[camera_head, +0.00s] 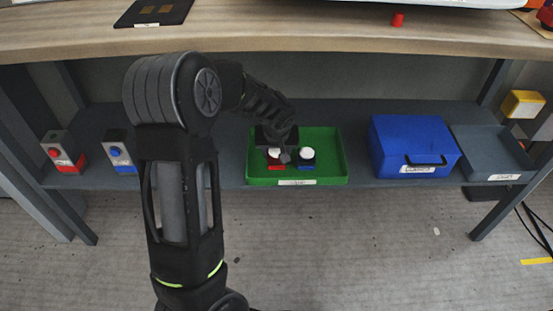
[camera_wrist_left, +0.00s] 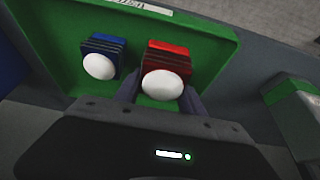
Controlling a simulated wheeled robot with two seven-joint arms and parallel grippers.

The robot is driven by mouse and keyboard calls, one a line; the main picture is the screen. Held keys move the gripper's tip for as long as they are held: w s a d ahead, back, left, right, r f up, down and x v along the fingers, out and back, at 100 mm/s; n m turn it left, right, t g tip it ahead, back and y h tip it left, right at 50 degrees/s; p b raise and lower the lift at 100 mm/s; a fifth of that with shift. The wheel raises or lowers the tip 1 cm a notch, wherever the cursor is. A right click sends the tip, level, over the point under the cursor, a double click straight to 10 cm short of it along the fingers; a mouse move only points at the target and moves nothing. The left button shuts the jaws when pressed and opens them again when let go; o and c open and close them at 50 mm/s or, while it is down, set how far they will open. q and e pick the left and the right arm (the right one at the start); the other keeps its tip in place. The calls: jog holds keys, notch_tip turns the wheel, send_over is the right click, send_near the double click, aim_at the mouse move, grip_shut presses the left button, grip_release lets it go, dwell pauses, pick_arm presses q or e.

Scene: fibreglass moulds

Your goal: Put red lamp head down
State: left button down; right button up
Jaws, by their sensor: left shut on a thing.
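The red lamp head (camera_head: 276,167) has a white dome and a red finned body. It is at the left part of the green tray (camera_head: 330,176), with my left gripper (camera_head: 277,150) over it. In the left wrist view the red lamp head (camera_wrist_left: 166,60) is between the fingers of my left gripper (camera_wrist_left: 160,95), which is shut on it. It is inside the tray; whether it touches the tray floor I cannot tell. A blue lamp head (camera_head: 307,155) stands beside it in the tray, and it also shows in the left wrist view (camera_wrist_left: 101,58). My right gripper is not in view.
The tray sits on a grey lower shelf (camera_head: 220,174) under a wooden worktop (camera_head: 270,36). A blue case (camera_head: 410,140) and a grey tray (camera_head: 490,150) are to the right. A red-based box (camera_head: 63,153) and a blue-based box (camera_head: 119,152) are to the left.

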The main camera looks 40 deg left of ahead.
aim_at(276, 160)
pick_arm(q)
jog(key=shift+f+b, duration=0.3)
jog(key=shift+f, duration=1.2)
jog(key=shift+f+b, duration=0.45)
jog(key=shift+b, duration=0.1)
jog(key=c, duration=0.7)
grip_release()
